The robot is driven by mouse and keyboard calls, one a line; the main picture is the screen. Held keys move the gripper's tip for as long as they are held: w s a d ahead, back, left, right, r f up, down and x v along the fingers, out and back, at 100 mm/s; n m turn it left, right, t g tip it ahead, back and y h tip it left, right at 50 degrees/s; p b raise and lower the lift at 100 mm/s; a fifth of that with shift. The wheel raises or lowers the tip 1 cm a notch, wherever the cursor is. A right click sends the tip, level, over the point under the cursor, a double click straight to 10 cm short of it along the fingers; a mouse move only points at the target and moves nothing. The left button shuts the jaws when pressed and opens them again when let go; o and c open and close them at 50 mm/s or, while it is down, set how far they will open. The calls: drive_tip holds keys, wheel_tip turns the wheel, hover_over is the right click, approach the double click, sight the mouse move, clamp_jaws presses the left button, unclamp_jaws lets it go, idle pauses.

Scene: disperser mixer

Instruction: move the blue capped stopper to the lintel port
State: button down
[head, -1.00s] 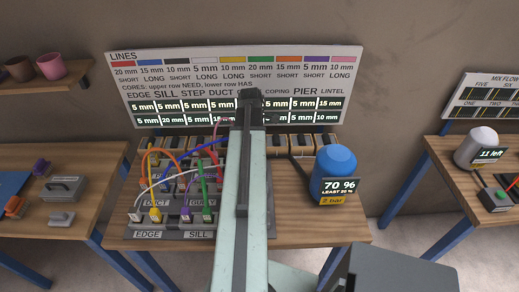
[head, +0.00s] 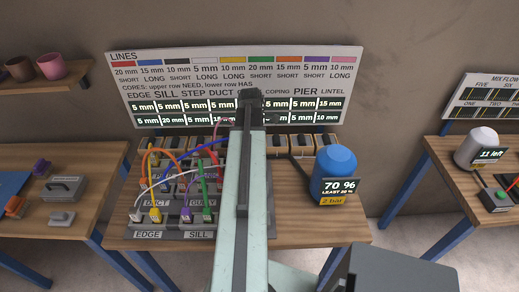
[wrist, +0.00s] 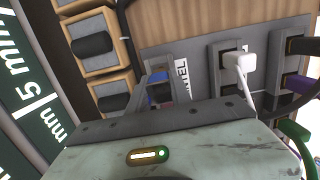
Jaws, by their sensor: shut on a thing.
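In the wrist view my gripper (wrist: 160,92) reaches over the grey port block, its pale body filling the bottom of the picture. A small blue patch (wrist: 159,103) shows at its jaws, beside a dark grey block; I take it to be the blue capped stopper, mostly hidden. A partly covered port label (wrist: 182,82) lies just right of the jaws; it seems to read LINTEL. Whether the stopper touches a port cannot be seen. In the head view my arm hides the jaws and the ports behind it.
A lines board (head: 180,75) stands behind the bench. Coloured cables arch over the panel (head: 160,233) on the left. A blue-topped canister (head: 335,163) showing 70 % stands right of my arm. Wooden blocks with black cylinders (wrist: 92,45) line the board. A white plug (wrist: 240,62) sits nearby.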

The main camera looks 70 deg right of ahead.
drive_tip(key=shift+f+b, duration=2.1)
drive_tip(key=c, duration=1.1)
unclamp_jaws()
drive_tip(key=shift+r, duration=0.1)
drive_tip(key=r+p, duration=0.5)
drive_tip(key=w+r+p, duration=0.1)
drive_tip(key=r+p, duration=0.2)
drive_tip(key=shift+a, duration=0.15)
drive_tip(key=shift+f, duration=0.15)
